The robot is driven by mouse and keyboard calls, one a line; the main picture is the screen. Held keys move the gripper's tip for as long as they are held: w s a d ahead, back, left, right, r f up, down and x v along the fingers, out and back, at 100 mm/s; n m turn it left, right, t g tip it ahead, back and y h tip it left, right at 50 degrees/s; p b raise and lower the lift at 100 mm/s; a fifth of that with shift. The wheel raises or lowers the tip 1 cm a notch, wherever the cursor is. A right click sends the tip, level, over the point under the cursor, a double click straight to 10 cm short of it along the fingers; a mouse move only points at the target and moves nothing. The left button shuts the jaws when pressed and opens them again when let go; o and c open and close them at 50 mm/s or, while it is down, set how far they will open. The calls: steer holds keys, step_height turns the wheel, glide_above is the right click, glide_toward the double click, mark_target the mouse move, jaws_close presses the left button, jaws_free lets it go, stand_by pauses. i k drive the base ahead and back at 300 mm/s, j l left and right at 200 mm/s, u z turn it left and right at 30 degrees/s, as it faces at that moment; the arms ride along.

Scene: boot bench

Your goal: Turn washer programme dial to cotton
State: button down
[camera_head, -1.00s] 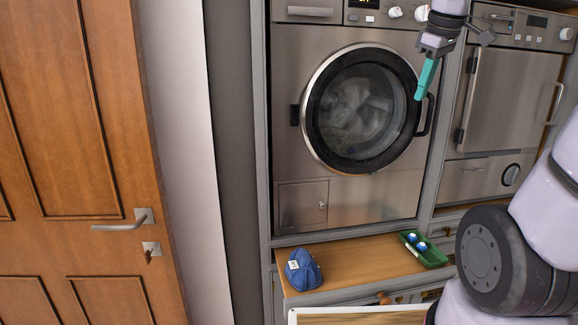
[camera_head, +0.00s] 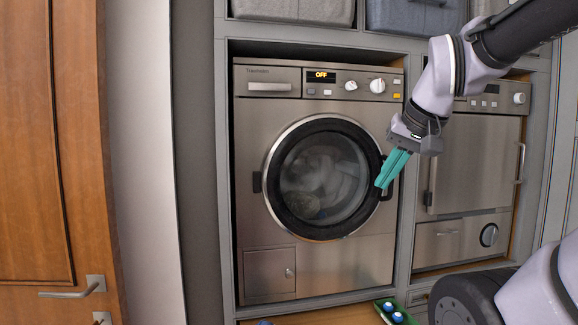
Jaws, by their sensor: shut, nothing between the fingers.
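The washer (camera_head: 262,130) is a steel front-loader with its round door shut and pale laundry behind the glass. My gripper (camera_head: 381,186) has teal fingers that are shut and empty. It points down in front of the door's right edge near the handle, below the dials.
A second steel appliance (camera_head: 470,160) stands right of the washer. Grey baskets (camera_head: 295,9) sit on the shelf above. A green tray (camera_head: 397,313) with blue-and-white items lies on the bench below. A wooden door (camera_head: 30,150) is at the left.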

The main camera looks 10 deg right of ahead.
mark_target(378, 85)
steer(key=l+u, duration=0.15)
steer(key=l, duration=0.3)
steer(key=l+u, duration=0.15)
steer(key=l, duration=0.25)
steer(key=k+l+u, duration=0.15)
steer(key=l, duration=0.3)
steer(key=l+u, duration=0.15)
steer(key=l, duration=0.25)
steer(key=k+l+u, duration=0.1)
steer(key=l, duration=0.3)
steer(key=i+j+z, duration=0.25)
steer(key=j+z, duration=0.25)
steer(key=i, duration=0.05)
